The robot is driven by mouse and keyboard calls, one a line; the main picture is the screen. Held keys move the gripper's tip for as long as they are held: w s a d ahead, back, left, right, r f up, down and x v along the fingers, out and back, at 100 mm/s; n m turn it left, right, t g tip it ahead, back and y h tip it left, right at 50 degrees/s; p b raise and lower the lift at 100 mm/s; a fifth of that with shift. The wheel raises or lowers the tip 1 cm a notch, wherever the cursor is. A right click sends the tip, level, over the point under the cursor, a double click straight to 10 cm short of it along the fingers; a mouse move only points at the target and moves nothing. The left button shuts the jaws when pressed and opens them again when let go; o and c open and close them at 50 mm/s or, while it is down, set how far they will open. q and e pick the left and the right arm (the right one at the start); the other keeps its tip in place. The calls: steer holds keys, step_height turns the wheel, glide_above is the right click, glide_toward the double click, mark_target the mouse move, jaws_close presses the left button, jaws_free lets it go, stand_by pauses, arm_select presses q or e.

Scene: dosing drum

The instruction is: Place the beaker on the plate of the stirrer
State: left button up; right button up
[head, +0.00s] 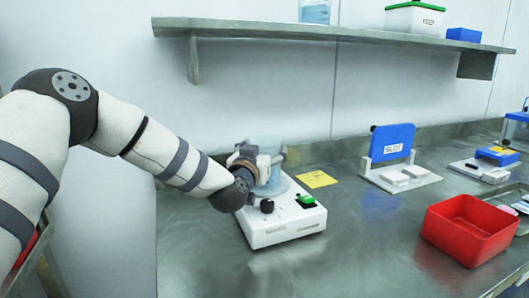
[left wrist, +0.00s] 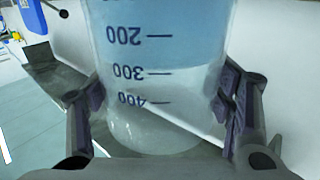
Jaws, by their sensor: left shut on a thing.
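The clear beaker (head: 275,184) holds pale blue liquid and is upright over the plate of the white stirrer (head: 285,228). I cannot tell whether its base touches the plate. My left gripper (head: 260,163) is shut around the beaker's side, and the gripper and arm hide part of the beaker and plate. In the left wrist view, the beaker (left wrist: 155,75) fills the middle with its printed marks upside down, and the fingers of my left gripper (left wrist: 160,105) press on both its sides. My right gripper is not in view.
A yellow note (head: 317,179) lies behind the stirrer. A blue labelled stand (head: 391,142) and a red bin (head: 469,229) are to the right. A shelf (head: 330,33) runs above. The steel bench (head: 365,235) between stirrer and bin is clear.

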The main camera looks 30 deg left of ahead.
arm_select(q)
steer(key=shift+r, duration=0.15)
steer(key=o, duration=1.9)
steer(key=shift+s, duration=0.1)
steer(key=shift+c, duration=0.2)
steer(key=shift+r, duration=0.1)
steer(key=s, duration=0.3)
steer(key=s+d+p, duration=0.1)
steer(key=s, duration=0.3)
steer(key=s+d, duration=0.1)
steer(key=s, duration=0.3)
steer(key=shift+d+p, duration=0.1)
steer(key=shift+p, duration=0.3)
steer(key=shift+s, duration=0.4)
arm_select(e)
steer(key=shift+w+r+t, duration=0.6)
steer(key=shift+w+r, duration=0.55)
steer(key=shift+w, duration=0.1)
